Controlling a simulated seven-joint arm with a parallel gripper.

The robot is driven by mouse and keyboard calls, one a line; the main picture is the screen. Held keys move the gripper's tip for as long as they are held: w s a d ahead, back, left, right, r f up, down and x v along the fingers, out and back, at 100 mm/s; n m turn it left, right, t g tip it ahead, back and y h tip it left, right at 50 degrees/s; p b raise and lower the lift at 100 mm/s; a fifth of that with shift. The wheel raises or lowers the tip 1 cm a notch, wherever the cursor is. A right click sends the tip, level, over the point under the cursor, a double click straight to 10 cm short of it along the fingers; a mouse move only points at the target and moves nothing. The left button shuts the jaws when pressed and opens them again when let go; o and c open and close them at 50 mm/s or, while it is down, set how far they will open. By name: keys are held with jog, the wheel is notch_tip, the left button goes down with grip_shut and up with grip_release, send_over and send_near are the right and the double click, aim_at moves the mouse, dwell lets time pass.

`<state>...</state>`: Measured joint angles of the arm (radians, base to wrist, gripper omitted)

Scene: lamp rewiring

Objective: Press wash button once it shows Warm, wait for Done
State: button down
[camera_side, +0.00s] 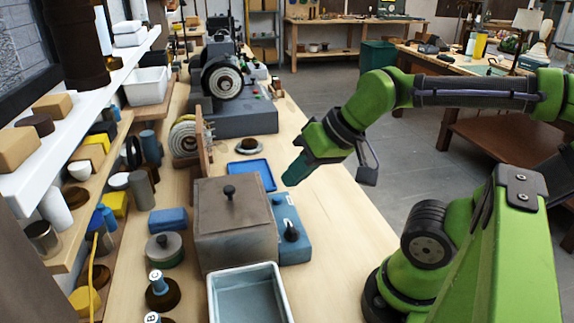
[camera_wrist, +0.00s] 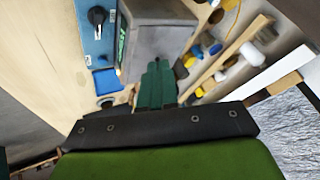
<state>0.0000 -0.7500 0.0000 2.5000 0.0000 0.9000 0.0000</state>
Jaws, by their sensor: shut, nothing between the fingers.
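A brown-grey box with a lid and black knob (camera_side: 234,222) stands on the bench in the side view. It also shows at the top of the wrist view (camera_wrist: 160,40). A blue control unit (camera_side: 291,222) with a black switch or knob adjoins its right side; the wrist view shows this unit (camera_wrist: 97,38) too. I cannot make out a wash button or read any Warm or Done display.
A blue tray (camera_side: 252,171) lies behind the box. A white-rimmed basin (camera_side: 214,300) stands in front of it. A lidded round pot (camera_side: 164,251) and a blue block (camera_side: 168,220) are on the left, beside crowded shelves. The bench's right strip (camera_side: 335,235) is clear.

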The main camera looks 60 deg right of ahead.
jog(key=shift+d, duration=0.1)
jog(key=m+t+y, duration=0.1)
jog(key=m+y, duration=0.1)
jog(key=m, duration=1.6)
send_over(280, 199)
jog(key=shift+f, duration=3.9)
jog(key=shift+d, duration=0.15)
jog(key=shift+f, duration=4.45)
